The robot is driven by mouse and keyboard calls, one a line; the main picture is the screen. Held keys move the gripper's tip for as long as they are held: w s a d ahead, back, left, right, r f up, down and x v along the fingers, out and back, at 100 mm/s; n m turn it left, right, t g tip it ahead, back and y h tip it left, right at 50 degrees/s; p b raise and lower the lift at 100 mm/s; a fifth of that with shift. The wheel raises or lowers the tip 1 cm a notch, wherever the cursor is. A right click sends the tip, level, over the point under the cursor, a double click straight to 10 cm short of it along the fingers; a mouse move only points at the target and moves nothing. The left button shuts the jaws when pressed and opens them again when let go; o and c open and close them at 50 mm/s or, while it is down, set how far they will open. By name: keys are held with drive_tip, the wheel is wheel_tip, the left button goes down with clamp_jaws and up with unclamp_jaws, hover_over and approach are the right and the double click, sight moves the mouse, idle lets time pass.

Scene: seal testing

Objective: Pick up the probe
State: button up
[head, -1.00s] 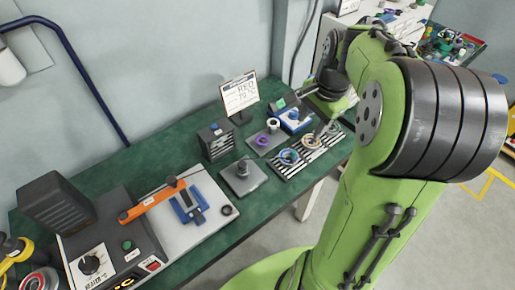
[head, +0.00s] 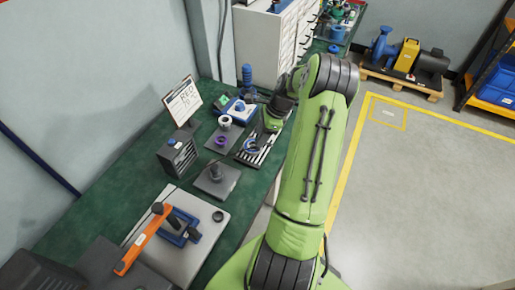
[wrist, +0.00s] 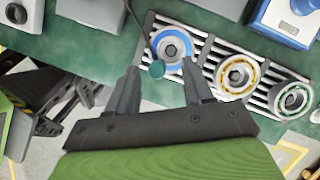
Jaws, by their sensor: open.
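In the wrist view, a thin dark stem with a teal rounded end (wrist: 157,69), which looks like the probe, shows between my fingers. Its upper part runs up past the blue-ringed bearing (wrist: 172,48). My gripper (wrist: 162,69) is open, with one finger on each side of the teal end; I cannot tell whether either touches it. In the head view my wrist is over the far end of the green bench (head: 85,205), and my fingers and the probe cannot be made out there.
A striped rack (wrist: 207,58) holds the blue-ringed bearing, a yellow-ringed one (wrist: 237,76) and a green one (wrist: 293,99). A blue-and-white device (head: 235,107) stands close behind. A dark box (head: 177,157), a sign (head: 183,100) and a grey plate with a knob (head: 215,177) are nearby.

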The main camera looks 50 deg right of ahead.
drive_tip(key=x, duration=0.5)
drive_tip(key=shift+s+b, duration=0.15)
drive_tip(key=shift+b, duration=0.2)
clamp_jaws()
drive_tip(key=shift+r, duration=0.15)
wheel_tip(320, 180, up, 10)
drive_tip(key=shift+f+p, duration=0.1)
drive_tip(key=shift+p, duration=0.8)
